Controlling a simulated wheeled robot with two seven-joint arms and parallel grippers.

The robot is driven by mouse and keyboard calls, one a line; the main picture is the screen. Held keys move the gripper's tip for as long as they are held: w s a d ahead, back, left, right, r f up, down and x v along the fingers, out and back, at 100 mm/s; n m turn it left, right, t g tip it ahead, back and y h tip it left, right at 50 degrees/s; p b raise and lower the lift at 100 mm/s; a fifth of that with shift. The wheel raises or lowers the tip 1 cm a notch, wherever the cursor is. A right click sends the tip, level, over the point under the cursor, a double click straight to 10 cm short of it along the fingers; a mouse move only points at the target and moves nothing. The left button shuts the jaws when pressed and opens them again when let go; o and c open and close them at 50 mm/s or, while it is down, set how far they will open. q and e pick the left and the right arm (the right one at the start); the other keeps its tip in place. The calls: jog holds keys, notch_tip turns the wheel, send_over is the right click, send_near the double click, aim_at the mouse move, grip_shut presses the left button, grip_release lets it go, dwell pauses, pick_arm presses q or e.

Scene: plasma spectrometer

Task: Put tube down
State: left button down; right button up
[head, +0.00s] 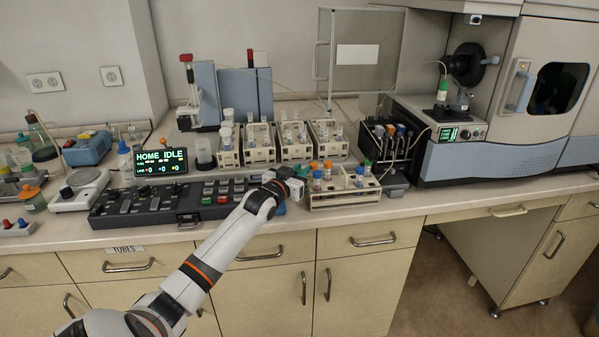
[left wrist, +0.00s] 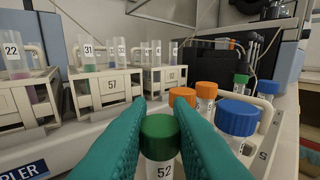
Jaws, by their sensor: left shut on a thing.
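My left gripper (head: 296,184) is at the left end of the near white tube rack (head: 345,201). In the left wrist view its teal fingers (left wrist: 160,108) are shut on a green-capped tube (left wrist: 161,142) labelled 52. The tube is upright; its lower end is out of view, so I cannot tell whether it is in a slot. The near rack holds orange-capped tubes (left wrist: 206,91) and blue-capped tubes (left wrist: 237,118), just right of the held tube. My right gripper is not in view.
Several white racks of numbered tubes (head: 260,153) stand behind on the autosampler. A control panel (head: 160,203) with a "HOME IDLE" display (head: 160,163) is to the left. A dark bottle rack (head: 392,150) and the spectrometer (head: 490,150) are to the right.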

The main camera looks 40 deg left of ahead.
pick_arm(q)
jog(key=c, duration=1.3)
grip_release()
jog(key=v, duration=1.2)
jog(key=shift+b, duration=0.3)
